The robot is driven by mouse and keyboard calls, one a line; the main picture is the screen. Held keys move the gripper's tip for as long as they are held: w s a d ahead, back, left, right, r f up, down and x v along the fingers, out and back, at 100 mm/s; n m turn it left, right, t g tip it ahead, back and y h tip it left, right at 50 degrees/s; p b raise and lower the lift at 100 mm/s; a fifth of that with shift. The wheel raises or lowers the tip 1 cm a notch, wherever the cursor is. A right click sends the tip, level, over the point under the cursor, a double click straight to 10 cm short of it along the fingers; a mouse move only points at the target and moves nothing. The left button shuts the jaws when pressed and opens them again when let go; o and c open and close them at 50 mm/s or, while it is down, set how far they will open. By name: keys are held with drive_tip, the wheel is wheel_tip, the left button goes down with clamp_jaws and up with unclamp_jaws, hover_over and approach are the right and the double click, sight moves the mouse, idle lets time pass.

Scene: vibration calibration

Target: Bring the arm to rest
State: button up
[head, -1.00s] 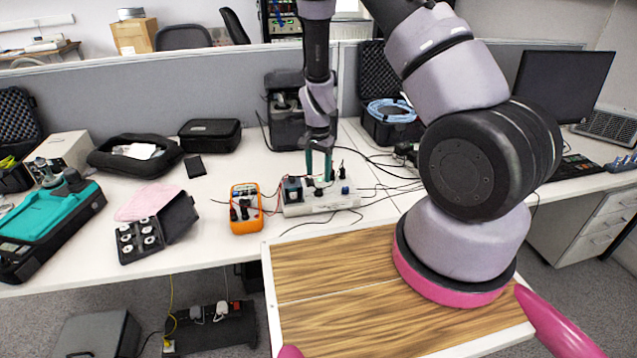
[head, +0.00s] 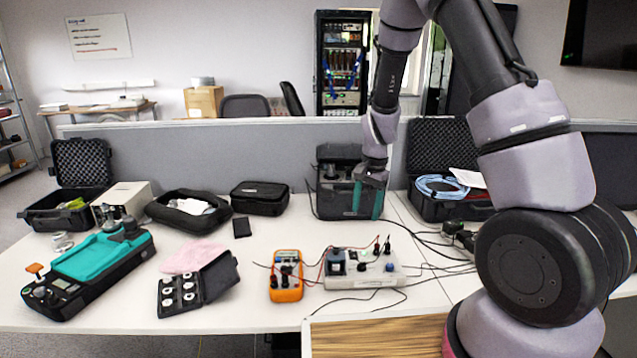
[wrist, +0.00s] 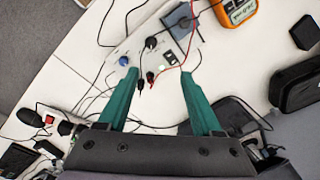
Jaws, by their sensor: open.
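My arm (head: 535,150) rises from its base at the right of the head view, bends over and hangs down above the bench. My gripper (head: 367,204) points down with its two teal fingers apart and nothing between them. It hangs above and behind the white terminal box (head: 385,281), clear of it in the picture. In the wrist view my gripper (wrist: 159,75) shows spread fingers, with the white box (wrist: 150,45) and its leads beyond the tips. Nothing shows in contact with the fingers.
An orange multimeter (head: 286,276) and a black case of round weights (head: 198,284) lie left of the box. A teal-topped instrument (head: 103,255) is farther left. A black machine (head: 336,170) stands behind my gripper. Loose cables cross the bench right of the box.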

drive_tip(key=s+d+r+n+t+y, duration=0.15)
drive_tip(key=s+r, duration=0.25)
drive_tip(key=r, duration=0.8)
drive_tip(key=s+d+r+n+t, duration=0.15)
drive_tip(key=s+r, duration=0.25)
drive_tip(key=r, duration=0.8)
drive_tip(key=s+d+r+n+t, duration=0.1)
drive_tip(key=s+d+r+t, duration=0.2)
drive_tip(key=s+r, duration=0.6)
drive_tip(key=s, duration=0.5)
drive_tip(key=shift+s+n, duration=0.3)
drive_tip(key=shift+s, duration=0.1)
